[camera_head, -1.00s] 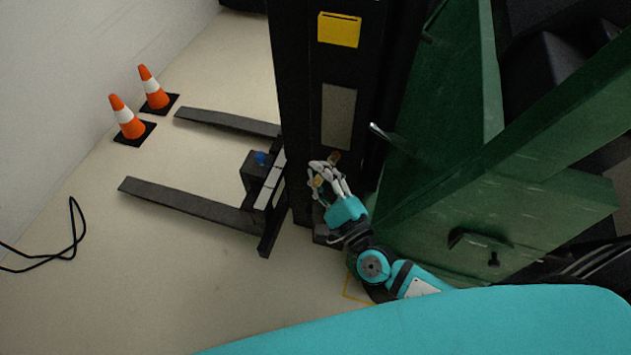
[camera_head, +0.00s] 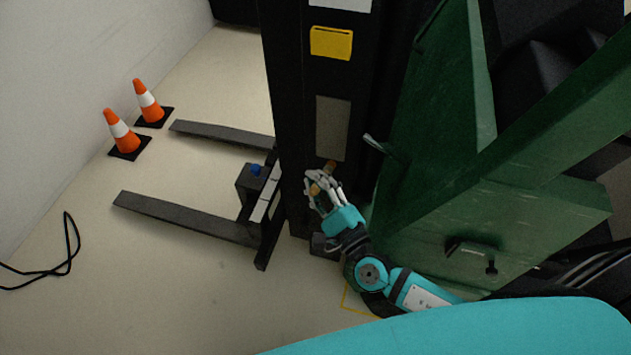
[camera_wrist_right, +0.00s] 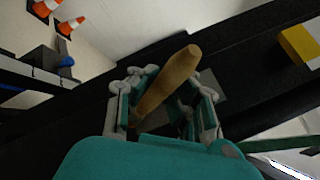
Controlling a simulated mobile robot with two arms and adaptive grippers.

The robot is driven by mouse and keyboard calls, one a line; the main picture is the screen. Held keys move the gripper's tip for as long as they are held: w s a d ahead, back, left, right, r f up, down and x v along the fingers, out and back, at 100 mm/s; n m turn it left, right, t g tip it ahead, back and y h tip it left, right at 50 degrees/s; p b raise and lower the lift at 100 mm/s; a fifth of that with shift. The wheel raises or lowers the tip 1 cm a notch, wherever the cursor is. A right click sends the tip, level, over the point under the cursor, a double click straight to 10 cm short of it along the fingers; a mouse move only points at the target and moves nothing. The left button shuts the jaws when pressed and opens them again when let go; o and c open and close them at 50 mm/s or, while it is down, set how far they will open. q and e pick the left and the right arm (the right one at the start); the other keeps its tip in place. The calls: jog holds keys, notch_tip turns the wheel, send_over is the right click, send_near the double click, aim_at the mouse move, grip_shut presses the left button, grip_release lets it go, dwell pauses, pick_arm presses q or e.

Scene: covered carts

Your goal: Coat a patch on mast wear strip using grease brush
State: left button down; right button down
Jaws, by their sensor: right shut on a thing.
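My right gripper (camera_head: 322,189) is shut on the grease brush (camera_wrist_right: 172,84), close in front of the dark mast (camera_head: 287,120). In the right wrist view the brush's light-brown wooden handle sticks up and to the right between the fingers. Its bristle end is hidden in the gripper. A tan bit of the brush (camera_head: 331,166) shows in the head view. The grey rectangular wear strip (camera_head: 333,128) is on the mast, just above the gripper. I cannot tell whether the brush touches it. My left gripper is not in view.
The forks (camera_head: 185,218) reach out to the left, low over the floor. A dark box with a blue top (camera_head: 255,170) sits near them. Green bodywork (camera_head: 430,150) stands close at the right. Two cones (camera_head: 124,134) and a black cable (camera_head: 70,250) are on the floor at left.

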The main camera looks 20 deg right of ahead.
jog(key=shift+w+d, duration=0.35)
jog(key=shift+w, duration=0.2)
jog(key=shift+r, duration=0.15)
dwell(0.4)
jog(key=shift+r+p, duration=1.35)
jog(key=shift+r, duration=0.15)
jog(key=shift+r+p, duration=1.45)
jog(key=shift+r, duration=0.2)
